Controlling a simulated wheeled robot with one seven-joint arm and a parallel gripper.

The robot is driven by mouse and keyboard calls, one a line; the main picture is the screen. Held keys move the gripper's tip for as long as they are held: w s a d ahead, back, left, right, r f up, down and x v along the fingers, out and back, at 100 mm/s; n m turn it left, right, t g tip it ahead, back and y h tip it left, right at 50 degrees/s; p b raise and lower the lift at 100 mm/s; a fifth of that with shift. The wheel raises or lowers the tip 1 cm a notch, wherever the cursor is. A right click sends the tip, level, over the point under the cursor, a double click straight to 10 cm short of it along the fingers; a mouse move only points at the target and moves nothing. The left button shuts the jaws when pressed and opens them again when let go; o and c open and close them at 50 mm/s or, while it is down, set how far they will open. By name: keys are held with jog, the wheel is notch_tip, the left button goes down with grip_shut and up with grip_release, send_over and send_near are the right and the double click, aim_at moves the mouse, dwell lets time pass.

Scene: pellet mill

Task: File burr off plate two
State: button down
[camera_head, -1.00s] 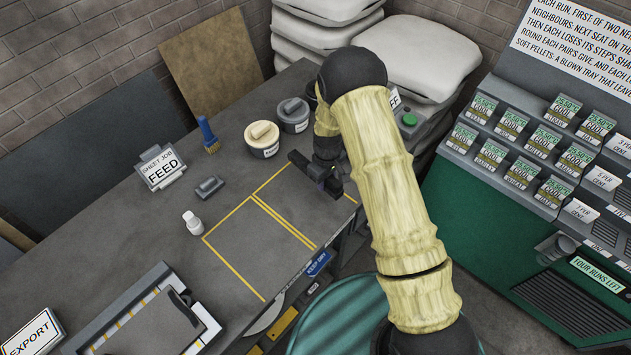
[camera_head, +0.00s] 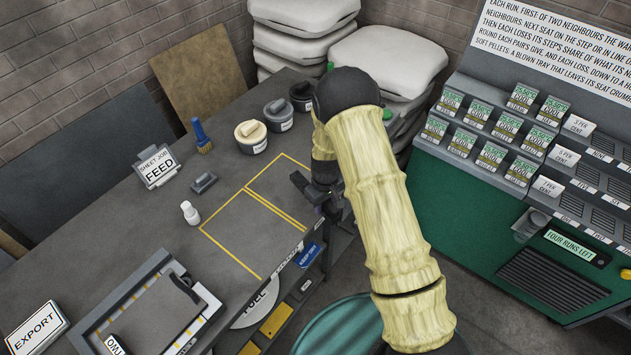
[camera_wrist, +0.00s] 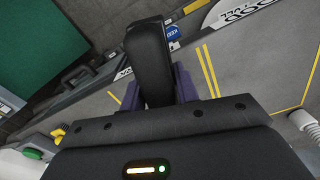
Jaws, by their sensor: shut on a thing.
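My gripper (camera_head: 312,190) is at the front edge of the bench, beside the two yellow-outlined areas. It is shut on a black, bar-like object (camera_wrist: 148,62), which shows between its purple fingers in the wrist view. I cannot tell whether this is a file. A grey tray frame (camera_head: 88,318) with a dark handle stands at the lower left, with a tag reading "TWO" (camera_head: 115,344) at its near edge. Whether a plate lies in it, and any burr, I cannot make out.
White sacks (camera_head: 388,60) are stacked behind. A green console (camera_head: 470,215) stands right. The yellow-outlined areas look empty.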

jog(key=s+d+f+m+b, duration=0.2)
jog(key=d+m, duration=0.1)
jog(key=d, duration=0.3)
jog(key=s+d+f+m+b, duration=0.3)
jog(key=d+m, duration=0.1)
jog(key=d, duration=0.2)
jog(key=shift+d+b, duration=0.15)
jog(key=shift+b, duration=0.15)
jog(key=shift+f, duration=0.15)
